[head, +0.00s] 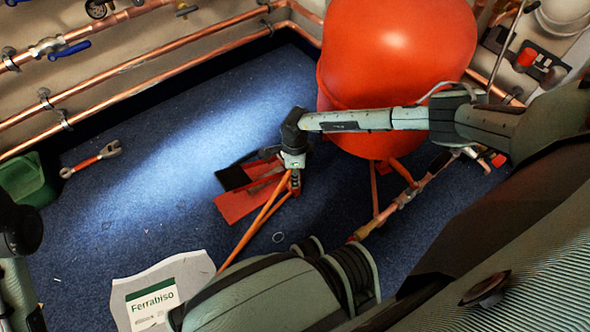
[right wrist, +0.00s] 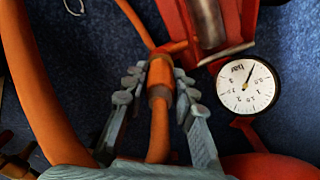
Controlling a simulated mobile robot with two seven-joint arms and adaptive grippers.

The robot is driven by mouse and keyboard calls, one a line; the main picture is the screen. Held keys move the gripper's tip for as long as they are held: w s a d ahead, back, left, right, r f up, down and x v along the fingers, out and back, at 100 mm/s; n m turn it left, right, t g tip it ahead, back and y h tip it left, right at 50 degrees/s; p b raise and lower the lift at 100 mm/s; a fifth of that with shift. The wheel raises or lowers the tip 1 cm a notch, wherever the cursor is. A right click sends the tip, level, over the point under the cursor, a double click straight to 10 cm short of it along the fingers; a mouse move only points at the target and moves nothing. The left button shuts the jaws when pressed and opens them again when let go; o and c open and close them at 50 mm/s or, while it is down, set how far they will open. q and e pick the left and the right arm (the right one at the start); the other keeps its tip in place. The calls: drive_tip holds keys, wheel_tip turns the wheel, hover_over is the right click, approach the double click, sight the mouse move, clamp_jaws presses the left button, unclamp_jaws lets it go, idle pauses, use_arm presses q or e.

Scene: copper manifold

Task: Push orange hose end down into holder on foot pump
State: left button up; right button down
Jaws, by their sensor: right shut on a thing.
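The red foot pump (head: 240,205) with a black pedal lies on the blue floor. In the right wrist view its red frame and metal cylinder (right wrist: 208,22) show at the top, with a round white gauge (right wrist: 247,88) to the right. My right gripper (head: 292,174) is over the pump's right side. In the right wrist view its fingers (right wrist: 158,86) are shut on the orange hose end (right wrist: 159,72), which has a darker collar. The orange hose (head: 262,218) runs down and left from the gripper. I cannot make out the holder or whether the hose end touches it. My left gripper is out of view.
A large red tank (head: 395,60) on legs stands behind my right forearm. Copper pipes (head: 150,68) line the wall. A wrench (head: 92,159) and a green container (head: 28,180) are at the left. A Ferrabiso bag (head: 152,292) lies at the front. The floor left of the pump is mostly clear.

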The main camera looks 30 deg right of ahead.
drive_tip(key=shift+f, duration=0.15)
drive_tip(key=c, duration=1.2)
unclamp_jaws()
drive_tip(key=shift+o, duration=0.2)
wheel_tip(320, 180, up, 12)
drive_tip(key=shift+r, duration=0.1)
